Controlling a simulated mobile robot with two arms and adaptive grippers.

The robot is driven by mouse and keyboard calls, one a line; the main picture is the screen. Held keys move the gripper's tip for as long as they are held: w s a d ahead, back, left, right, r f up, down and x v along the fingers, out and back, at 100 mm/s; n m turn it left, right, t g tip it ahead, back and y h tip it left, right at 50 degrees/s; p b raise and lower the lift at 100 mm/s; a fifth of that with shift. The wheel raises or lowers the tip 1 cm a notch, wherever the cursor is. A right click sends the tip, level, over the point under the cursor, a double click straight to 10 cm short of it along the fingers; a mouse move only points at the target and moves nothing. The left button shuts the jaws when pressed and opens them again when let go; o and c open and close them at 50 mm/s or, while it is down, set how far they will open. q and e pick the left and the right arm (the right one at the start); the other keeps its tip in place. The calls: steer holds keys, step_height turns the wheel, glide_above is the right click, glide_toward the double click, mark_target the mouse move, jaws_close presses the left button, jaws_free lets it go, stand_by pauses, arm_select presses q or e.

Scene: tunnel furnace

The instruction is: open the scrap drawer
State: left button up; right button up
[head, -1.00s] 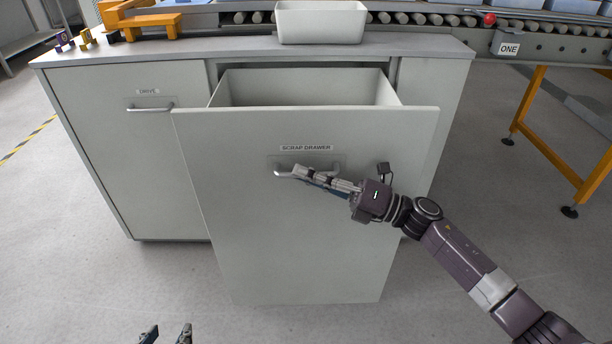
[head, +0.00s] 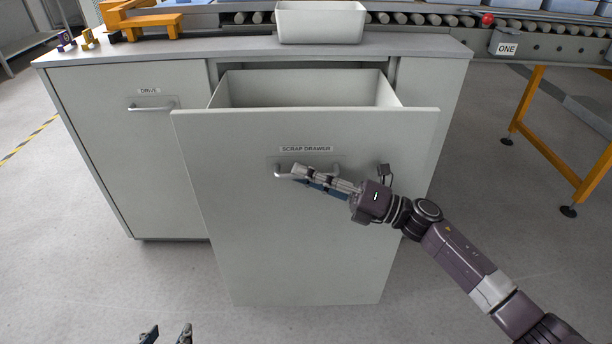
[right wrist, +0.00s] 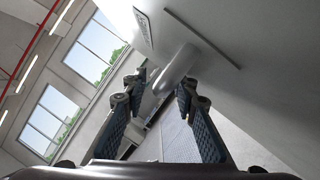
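The scrap drawer (head: 310,230) is a tall light-grey front labelled SCRAP DRAWER, pulled out from the cabinet with its hollow inside showing. Its bar handle (head: 281,173) sits below the label. My right gripper (head: 298,172) is at the handle. In the right wrist view the two fingers (right wrist: 164,88) stand apart, with the pale handle (right wrist: 176,68) between and just beyond the tips. A gap shows between the fingers, and I see no clear grip. My left gripper (head: 167,334) shows only its two separated fingertips at the bottom edge, empty, away from the drawer.
The DRIVE door (head: 140,170) left of the drawer is shut. A white bin (head: 320,22) stands on the grey countertop (head: 420,46). A roller conveyor (head: 430,18) runs behind it, with an orange-legged stand (head: 560,165) at right. The floor before the drawer is clear.

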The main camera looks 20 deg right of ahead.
steer(key=v, duration=1.2)
